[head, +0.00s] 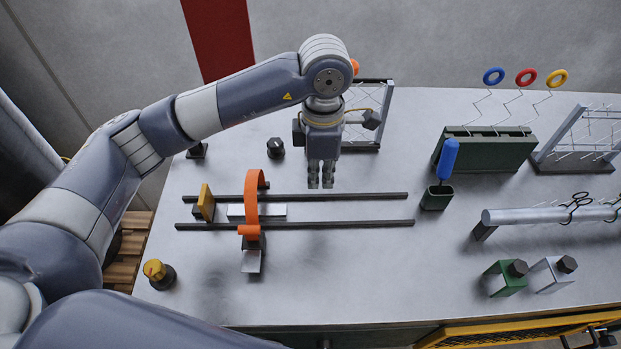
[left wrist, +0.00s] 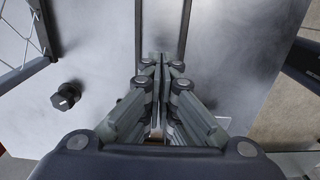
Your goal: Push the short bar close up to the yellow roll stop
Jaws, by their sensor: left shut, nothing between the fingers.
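The short bar (head: 272,210) is a flat, pale silver piece lying between two dark parallel rails in the head view. The yellow roll stop (head: 206,202) is an upright plate at the left end of the rails. A small gap shows between the stop and the bar's left end. An orange arch (head: 252,187) crosses in front of the bar and hides part of it. My left gripper (head: 320,184) is shut and empty, pointing down to the right of the bar, apart from it. The left wrist view shows its fingers together (left wrist: 160,62). My right gripper is not in view.
The dark rails (head: 370,223) run left to right across the table. A black knob (head: 275,147) stands behind them, a yellow-topped knob (head: 155,270) front left. A green cup with a blue-handled tool (head: 449,158) stands right.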

